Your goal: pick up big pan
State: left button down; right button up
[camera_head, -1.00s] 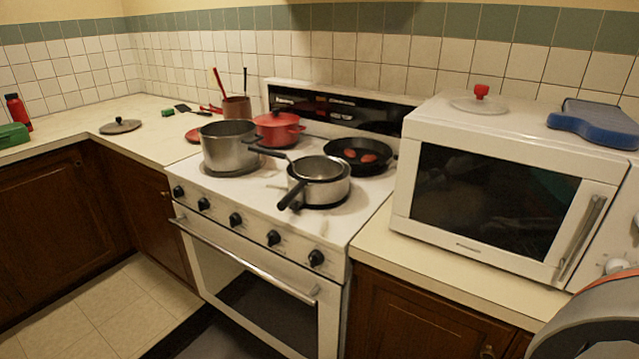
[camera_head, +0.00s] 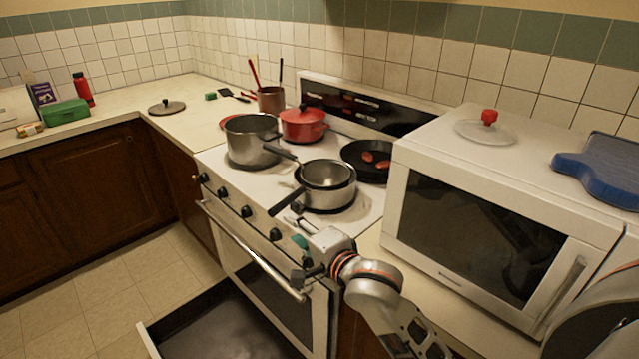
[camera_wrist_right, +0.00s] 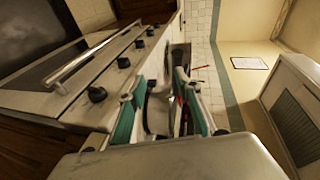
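Several pans stand on the white stove (camera_head: 240,185); I cannot tell for sure which one is the big pan. A tall silver pot (camera_head: 250,148) with a long dark handle stands at the front left. A silver saucepan (camera_head: 330,198) with a smaller pan nested in it stands at the front right, its black handle pointing toward the front edge. A black frying pan (camera_head: 355,150) with red pieces lies behind it. My right gripper (camera_head: 298,243), with teal finger pads, is open and empty at the stove's front edge, below the saucepan. The right wrist view shows its fingers (camera_wrist_right: 160,88) apart. My left gripper is out of view.
A red pot (camera_head: 303,125) stands at the back of the stove. The white microwave (camera_head: 480,215) stands close on the right, with a glass lid (camera_head: 486,133) and blue board (camera_head: 600,170) on top. A drawer (camera_head: 225,335) appears open below the oven.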

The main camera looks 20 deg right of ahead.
aim_at(281, 206)
jog(key=shift+m, duration=0.7)
jog(key=w, duration=0.2)
jog(key=w+r, duration=0.1)
jog(key=w, duration=0.2)
jog(key=w+a, duration=0.1)
jog(key=w, duration=0.2)
jog(key=shift+w+r, duration=0.15)
jog(key=shift+w, duration=0.05)
grip_shut()
jog(key=shift+r, duration=0.25)
